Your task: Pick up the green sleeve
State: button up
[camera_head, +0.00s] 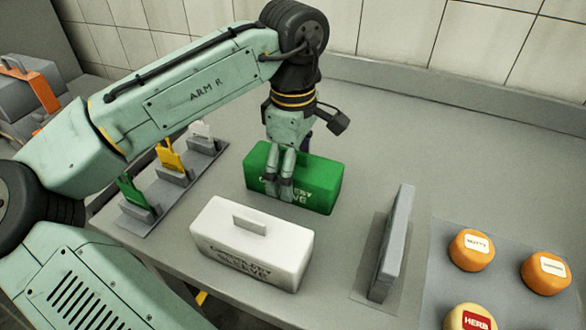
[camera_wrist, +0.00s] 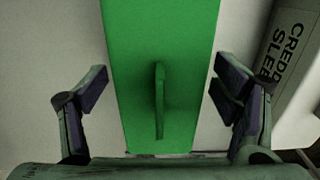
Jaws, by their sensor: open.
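The green sleeve (camera_head: 318,184) is a long green box with white lettering, standing on the grey table. My gripper (camera_head: 283,190) is right over it, and its fingers hide part of its front in the head view. In the wrist view the green sleeve (camera_wrist: 160,45) runs down the middle, with a thin upright handle (camera_wrist: 160,100) on its top. My gripper (camera_wrist: 160,95) is open there, with one finger on each side of the sleeve and a gap between each finger and the green sides. Nothing is held.
A white sleeve (camera_head: 250,248) with a similar handle stands close in front. A grey upright panel (camera_head: 396,240) stands to the right. Orange cheese wheels (camera_head: 471,250) sit on a mat at far right. A rack with green, yellow and white tags (camera_head: 170,155) is at left.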

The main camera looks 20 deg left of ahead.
jog(key=shift+c, duration=0.6)
jog(key=c, duration=1)
jog(key=shift+r, duration=0.15)
